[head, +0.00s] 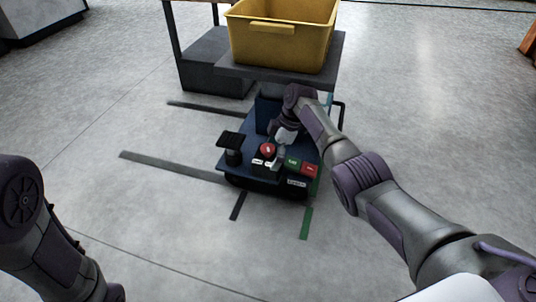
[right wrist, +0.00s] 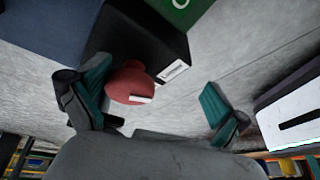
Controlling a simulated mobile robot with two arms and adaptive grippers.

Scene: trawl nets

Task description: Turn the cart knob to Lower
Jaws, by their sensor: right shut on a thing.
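The blue cart (head: 248,170) stands on the floor with several controls along its near edge. The red knob (head: 268,149) sits on a dark box on the cart. In the right wrist view the round red knob (right wrist: 128,82) shows a white mark on its rim. My right gripper (head: 281,151) reaches down over the controls. In its wrist view the knob lies between the teal fingers of my right gripper (right wrist: 155,106), close against the left one. The knob's label is too small to read. My left gripper is out of view.
A green box (head: 292,162) and a red box (head: 309,170) sit right of the knob. A black pedestal (head: 231,146) stands at its left. Behind the cart, a yellow bin (head: 280,52) rests on a grey platform (head: 338,58). The floor around is largely clear.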

